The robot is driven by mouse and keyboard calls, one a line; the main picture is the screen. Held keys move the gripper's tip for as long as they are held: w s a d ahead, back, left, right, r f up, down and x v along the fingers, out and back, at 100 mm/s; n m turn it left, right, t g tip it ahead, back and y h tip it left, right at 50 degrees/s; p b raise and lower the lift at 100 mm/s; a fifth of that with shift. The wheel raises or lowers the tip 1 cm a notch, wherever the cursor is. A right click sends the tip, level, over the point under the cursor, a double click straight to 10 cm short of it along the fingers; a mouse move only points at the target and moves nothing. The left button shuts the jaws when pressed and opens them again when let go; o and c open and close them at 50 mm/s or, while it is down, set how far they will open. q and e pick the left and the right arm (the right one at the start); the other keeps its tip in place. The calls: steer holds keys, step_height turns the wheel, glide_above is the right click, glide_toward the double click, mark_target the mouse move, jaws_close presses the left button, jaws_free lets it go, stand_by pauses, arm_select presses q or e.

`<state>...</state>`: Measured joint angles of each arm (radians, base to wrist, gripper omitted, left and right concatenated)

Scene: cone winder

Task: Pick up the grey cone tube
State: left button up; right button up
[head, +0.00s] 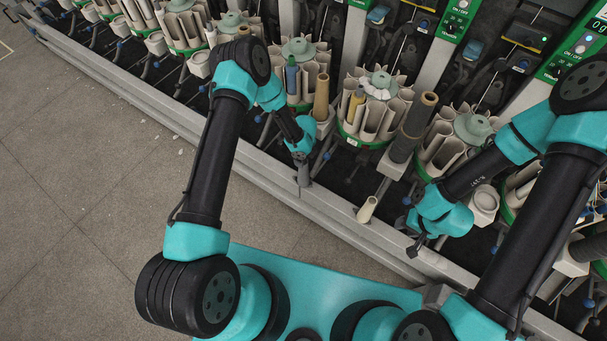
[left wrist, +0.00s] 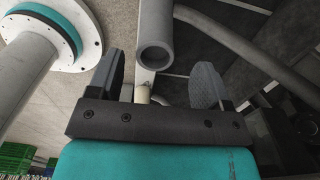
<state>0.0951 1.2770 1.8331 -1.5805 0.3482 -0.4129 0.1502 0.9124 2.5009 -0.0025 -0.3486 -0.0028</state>
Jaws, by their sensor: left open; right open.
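In the left wrist view a hollow grey tube (left wrist: 155,30) shows its open round end between the fingertips of my left gripper (left wrist: 160,80). The fingers are open with a gap on each side of the tube, and I see no contact. In the head view my left gripper (head: 303,178) points down in front of the machine, and that tube is hard to make out there. A dark grey tube (head: 402,147) with a brown top leans farther right. My right gripper (head: 412,240) is open and seems empty, near the machine's front rail.
Round magazines with several pale pockets (head: 375,105) line the machine. A brown cone (head: 321,97) stands right of my left gripper, and a pale tube (head: 367,209) sits low near the grey front rail (head: 330,212). The floor (head: 90,170) at left is clear.

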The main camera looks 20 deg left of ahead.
mark_target(304, 173)
arm_select(q)
steer(key=shift+s+a+f, duration=0.1)
steer(key=shift+f, duration=1.2)
steer(key=shift+s+f, duration=0.1)
steer(key=shift+f, duration=1.2)
steer(key=c, duration=1.1)
steer(key=shift+r, duration=0.1)
